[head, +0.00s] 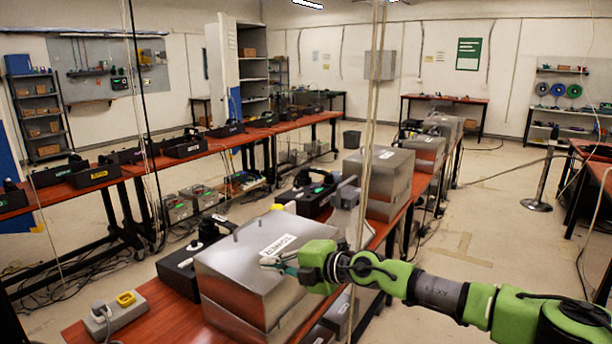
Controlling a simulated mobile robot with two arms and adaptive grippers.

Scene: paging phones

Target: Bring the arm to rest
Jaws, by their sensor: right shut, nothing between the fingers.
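My right arm comes in from the lower right in the head view, green with dark joints. Its gripper (282,264) is shut and empty, over the top of a large silver metal box (245,262) with a white label. I cannot tell whether the fingertips touch the box. My left gripper is not in view.
The silver box stands on a red-brown table (160,318) that runs away from me. A grey box with a yellow part (116,312) lies at its near end. A black phone unit (180,272) sits left of the box. Thin vertical cables (370,130) hang near the arm.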

